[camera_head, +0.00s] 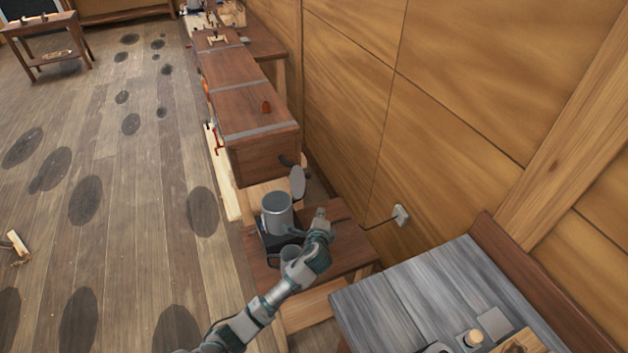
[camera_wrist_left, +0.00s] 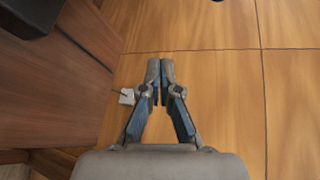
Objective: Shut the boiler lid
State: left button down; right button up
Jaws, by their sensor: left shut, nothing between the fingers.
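The boiler (camera_head: 277,214) is a grey cylinder on a dark base, standing upright on a small wooden bench. Its round grey lid (camera_head: 298,182) stands open, tilted up at the boiler's back right edge. My left gripper (camera_head: 320,213) is to the right of the boiler and a little below the lid in the head view, apart from the lid. Its fingers are together and empty, as the left wrist view (camera_wrist_left: 160,72) shows. My forearm hides part of the bench and the boiler's lower right side. My right gripper is not in view.
A long wooden steam box (camera_head: 247,100) runs away behind the boiler. The wooden wall (camera_head: 345,110) is close on the right, with a socket (camera_head: 401,215) and cable. The bench (camera_head: 345,245) has bare room to the right. A grey-topped table (camera_head: 400,300) stands nearer.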

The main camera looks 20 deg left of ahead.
aim_at(303, 182)
pick_arm(q)
jog(key=w+a+r+m+t, duration=0.1)
jog(key=w+a+r, duration=0.3)
jog(key=w, duration=0.5)
jog(key=shift+a+r+y+p, duration=0.15)
jog(key=shift+a+y+p, duration=0.25)
jog(key=shift+a, duration=0.5)
jog(key=shift+a, duration=0.15)
